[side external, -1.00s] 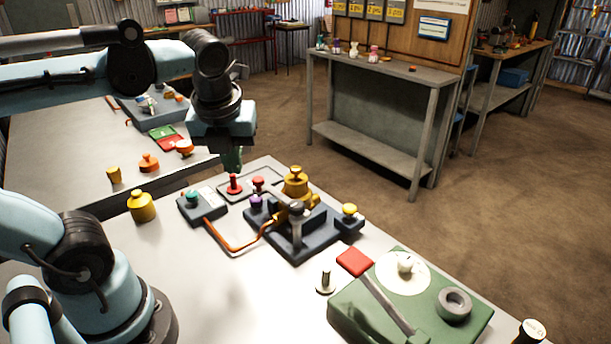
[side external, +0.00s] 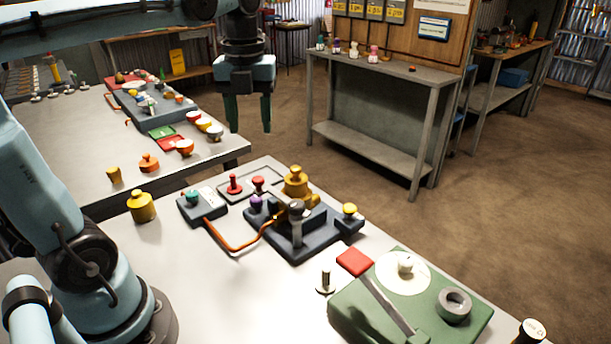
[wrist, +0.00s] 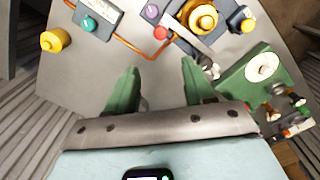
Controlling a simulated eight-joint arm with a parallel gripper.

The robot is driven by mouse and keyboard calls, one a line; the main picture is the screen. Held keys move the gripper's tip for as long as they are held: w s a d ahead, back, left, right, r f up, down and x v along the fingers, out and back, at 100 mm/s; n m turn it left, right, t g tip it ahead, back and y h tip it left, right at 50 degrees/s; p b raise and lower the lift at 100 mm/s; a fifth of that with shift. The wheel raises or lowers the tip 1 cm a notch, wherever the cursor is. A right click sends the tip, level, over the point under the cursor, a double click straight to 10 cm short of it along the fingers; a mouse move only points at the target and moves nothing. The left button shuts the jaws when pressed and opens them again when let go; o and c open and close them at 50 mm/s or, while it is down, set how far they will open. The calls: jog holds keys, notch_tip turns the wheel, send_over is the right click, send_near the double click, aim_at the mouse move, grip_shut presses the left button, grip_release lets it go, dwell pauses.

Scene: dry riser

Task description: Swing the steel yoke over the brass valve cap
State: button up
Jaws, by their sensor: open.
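The brass valve cap (side external: 295,184) stands on a dark blue base on the bench. It also shows near the top of the wrist view (wrist: 203,18). The steel yoke (side external: 297,232) stands at the near side of the base, with a dark rounded top. In the wrist view, what looks like the yoke is a pale bar (wrist: 190,42) beside the cap, not over it. My gripper (side external: 249,113) is open and empty, raised well above the bench. Its green fingers (wrist: 160,68) are spread apart in the wrist view.
A teal-button box (side external: 203,205) with an orange cable lies left of the base. A yellow knob (side external: 350,210) is at its right. A brass weight (side external: 141,207) stands at left. A green fixture (side external: 410,305) occupies the bench's near right.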

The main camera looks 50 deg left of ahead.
aim_at(258, 178)
jog(key=f, duration=0.8)
jog(key=w+f, duration=0.1)
jog(key=f, duration=0.3)
jog(key=shift+a+f, duration=0.15)
jog(key=shift+a, duration=0.25)
grip_shut()
